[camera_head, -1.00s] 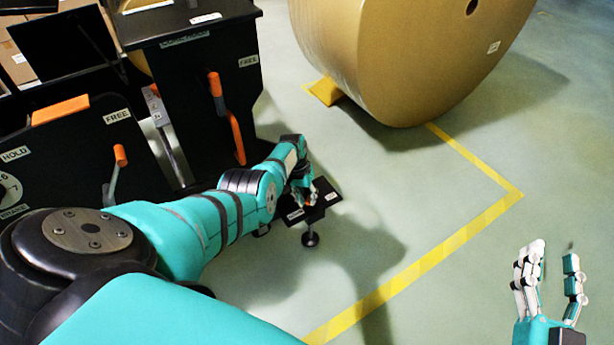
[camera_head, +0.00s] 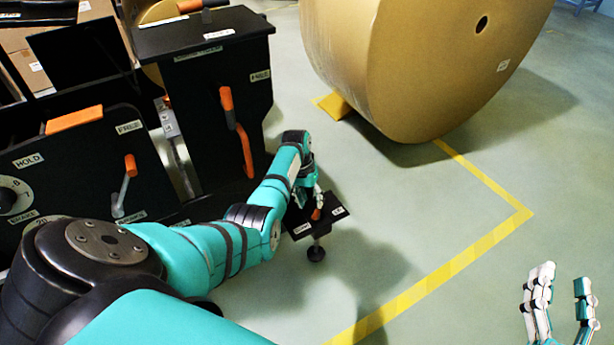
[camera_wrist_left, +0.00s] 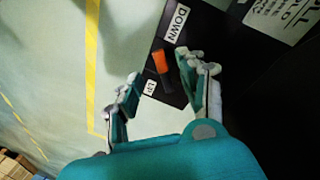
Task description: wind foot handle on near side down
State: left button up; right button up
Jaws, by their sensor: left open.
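The foot handle (camera_wrist_left: 161,63) has an orange grip and a dark stem. It stands on a black foot plate (camera_head: 329,209) low near the floor, with a levelling foot (camera_head: 316,253) under it. In the left wrist view, "DOWN" and "UP" labels lie on either side of the handle. My left gripper (camera_wrist_left: 152,88) is open, with its fingers on both sides of the handle and the grip slightly beyond the fingertips. I cannot tell whether it touches. In the head view my left gripper (camera_head: 308,198) partly hides the handle. My right gripper (camera_head: 562,285) is open and empty above the floor at lower right.
A panel with a dial (camera_head: 14,198) and another lever (camera_head: 126,184) is at left. A large kraft roll (camera_head: 420,70) rests behind, against a yellow wedge (camera_head: 332,105). Floor inside the yellow line (camera_head: 440,272) is clear.

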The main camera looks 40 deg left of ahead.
pick_arm(q)
notch_tip(320, 180, up, 6)
jog(key=a, duration=0.1)
jog(key=shift+s, duration=0.2)
